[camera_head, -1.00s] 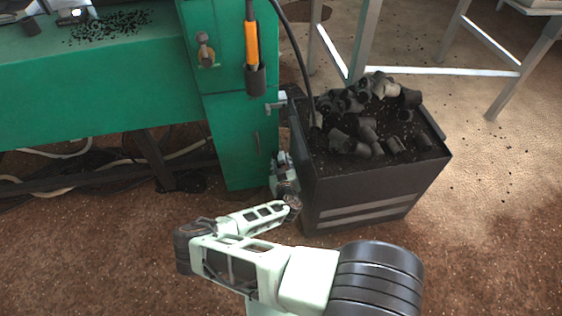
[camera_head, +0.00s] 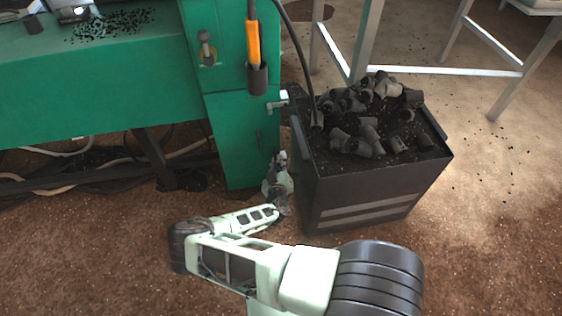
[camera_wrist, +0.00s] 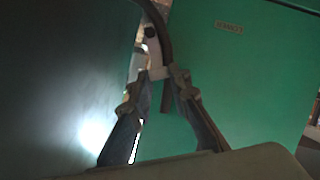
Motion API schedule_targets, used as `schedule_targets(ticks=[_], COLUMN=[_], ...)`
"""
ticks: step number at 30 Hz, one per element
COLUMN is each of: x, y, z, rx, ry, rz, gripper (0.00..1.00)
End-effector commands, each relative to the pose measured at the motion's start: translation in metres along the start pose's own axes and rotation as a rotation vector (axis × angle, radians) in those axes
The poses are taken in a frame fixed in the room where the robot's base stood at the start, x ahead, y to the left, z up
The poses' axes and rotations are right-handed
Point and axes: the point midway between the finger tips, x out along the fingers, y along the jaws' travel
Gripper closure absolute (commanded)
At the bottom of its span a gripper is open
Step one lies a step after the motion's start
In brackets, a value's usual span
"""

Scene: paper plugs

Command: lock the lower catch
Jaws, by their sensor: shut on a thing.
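The lower catch (camera_wrist: 158,73) is a small grey lever at the edge of the green cabinet (camera_wrist: 235,80), between my fingertips in the wrist view. My gripper (camera_wrist: 160,82) is shut on it, with one finger on each side. In the head view my gripper (camera_head: 279,172) is low in the gap between the green cabinet (camera_head: 235,130) and the dark bin, and it hides most of the lower catch. The upper catch (camera_head: 278,102), a light grey lever, sticks out from the cabinet's right edge above my gripper.
The dark bin (camera_head: 360,200), full of black pipe fittings (camera_head: 365,125), stands close on the right of my gripper. An orange-handled tool (camera_head: 254,43) hangs on the cabinet.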

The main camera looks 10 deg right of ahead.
Motion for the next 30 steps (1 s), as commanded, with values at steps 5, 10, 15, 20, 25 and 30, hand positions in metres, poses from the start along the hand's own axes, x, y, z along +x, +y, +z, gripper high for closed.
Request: schedule_targets(ticks=[5,10,15,20,25,30], x=[0.001,0.002,0.003,0.004,0.006,0.008], y=[-0.011,-0.019,-0.027,-0.033,-0.039,-0.044], z=[0.0,0.002,0.004,0.008,0.012,0.015], rx=[-0.117,-0.235,-0.353,-0.46,-0.566,-0.652], ry=[0.002,0.002,0.002,0.0,0.0,0.0], rz=[0.05,0.1,0.15,0.196,0.24,0.275], gripper=[1.0,1.0,1.0,1.0,1.0,1.0])
